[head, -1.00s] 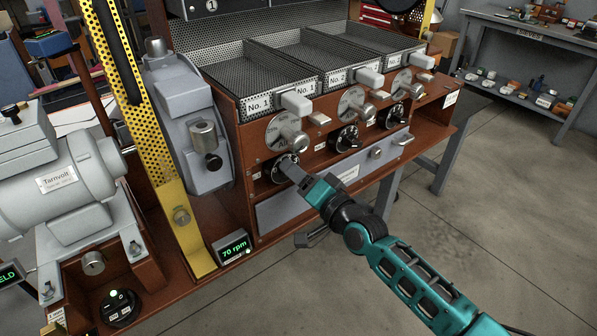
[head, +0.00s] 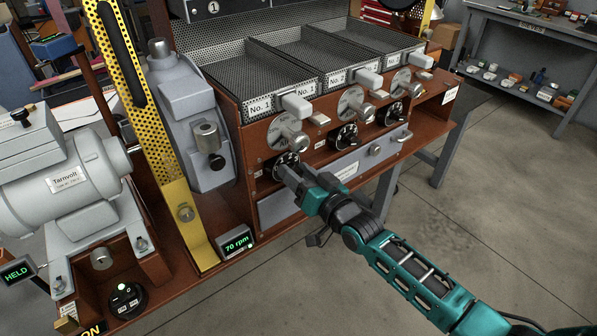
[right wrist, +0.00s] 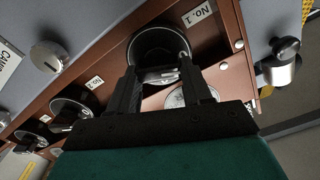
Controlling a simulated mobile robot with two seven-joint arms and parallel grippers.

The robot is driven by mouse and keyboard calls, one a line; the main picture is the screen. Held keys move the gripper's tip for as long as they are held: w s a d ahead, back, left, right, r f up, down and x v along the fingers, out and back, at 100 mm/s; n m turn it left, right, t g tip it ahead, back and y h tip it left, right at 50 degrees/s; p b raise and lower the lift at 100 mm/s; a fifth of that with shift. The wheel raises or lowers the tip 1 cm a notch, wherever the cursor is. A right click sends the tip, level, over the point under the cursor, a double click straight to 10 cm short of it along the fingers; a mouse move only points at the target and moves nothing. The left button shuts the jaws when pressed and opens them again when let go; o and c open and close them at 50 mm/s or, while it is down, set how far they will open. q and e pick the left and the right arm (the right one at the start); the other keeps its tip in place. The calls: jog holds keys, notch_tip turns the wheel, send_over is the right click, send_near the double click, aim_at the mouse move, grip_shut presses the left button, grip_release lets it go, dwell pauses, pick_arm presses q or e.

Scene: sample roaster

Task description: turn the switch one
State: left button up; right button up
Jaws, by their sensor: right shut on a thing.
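Switch one is the black round knob (head: 287,160) with white marks around it, on the red-brown front panel below the tray labelled No. 1. My right gripper (head: 284,173) reaches it from the lower right and is shut on its grip, partly hiding it. In the right wrist view the black dial (right wrist: 150,42) sits at the ends of the two fingers (right wrist: 158,72), with its grip bar between them. The knob's exact pointer position is hard to read. My left gripper is not in view.
Two similar black knobs (head: 345,136) (head: 391,115) sit further right along the panel. Silver handles (head: 288,132) stick out just above. A grey drawer (head: 280,208) lies below, and a 70 rpm display (head: 236,243) stands at the lower left. The floor at right is clear.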

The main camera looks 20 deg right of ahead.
jog(key=shift+w+r, duration=0.1)
jog(key=shift+r, duration=0.15)
jog(key=o, duration=1.1)
jog(key=shift+w+f, duration=0.1)
jog(key=shift+f, duration=0.05)
jog(key=shift+c, duration=0.2)
jog(key=shift+s+d+f, duration=0.1)
jog(key=shift+s, duration=0.3)
jog(key=v, duration=1.2)
jog(key=shift+p, duration=0.4)
jog(key=shift+s, duration=0.1)
